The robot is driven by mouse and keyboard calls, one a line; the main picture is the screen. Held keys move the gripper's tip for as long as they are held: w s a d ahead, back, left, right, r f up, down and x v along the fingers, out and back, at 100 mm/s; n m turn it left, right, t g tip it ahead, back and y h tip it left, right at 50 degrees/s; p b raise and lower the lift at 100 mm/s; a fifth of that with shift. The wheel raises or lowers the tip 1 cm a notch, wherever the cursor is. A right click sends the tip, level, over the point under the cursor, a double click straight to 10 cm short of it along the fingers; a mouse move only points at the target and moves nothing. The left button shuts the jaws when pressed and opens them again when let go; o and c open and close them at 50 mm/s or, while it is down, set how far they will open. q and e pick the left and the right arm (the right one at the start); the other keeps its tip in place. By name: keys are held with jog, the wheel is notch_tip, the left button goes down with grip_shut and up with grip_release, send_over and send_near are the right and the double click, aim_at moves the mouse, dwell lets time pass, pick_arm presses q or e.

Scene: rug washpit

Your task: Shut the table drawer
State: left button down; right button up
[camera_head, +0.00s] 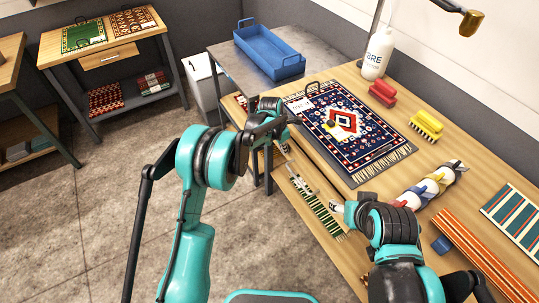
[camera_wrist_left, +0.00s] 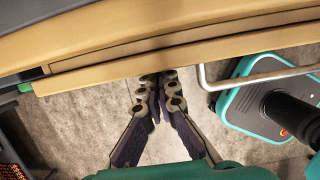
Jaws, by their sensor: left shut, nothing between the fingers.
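The table drawer's wooden front (camera_wrist_left: 240,47) shows in the left wrist view as a pale strip below the table edge (camera_wrist_left: 150,28). A dark gap runs between them, so the drawer looks a little open. A pale metal bar (camera_wrist_left: 250,80) like a handle shows below the front, on the right. My left gripper (camera_wrist_left: 158,78) is shut and empty, its tips at the drawer front's lower edge; contact is unclear. In the head view my left gripper (camera_head: 284,148) is beside the table's near edge. My right gripper (camera_head: 338,206) is low at that edge, its fingers unclear.
On the table lie a patterned rug (camera_head: 345,125), a red brush (camera_head: 382,93), a yellow brush (camera_head: 427,124) and a rolled cloth (camera_head: 432,185). A blue tray (camera_head: 268,50) stands on the grey table behind.

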aim_at(290, 142)
pick_arm(q)
jog(key=shift+w+d, duration=0.8)
jog(key=shift+d, duration=0.35)
jog(key=shift+w+d+r, duration=0.1)
jog(key=shift+w+d, duration=0.05)
jog(key=shift+d, duration=0.05)
pick_arm(e)
jog(key=shift+a+r, duration=0.1)
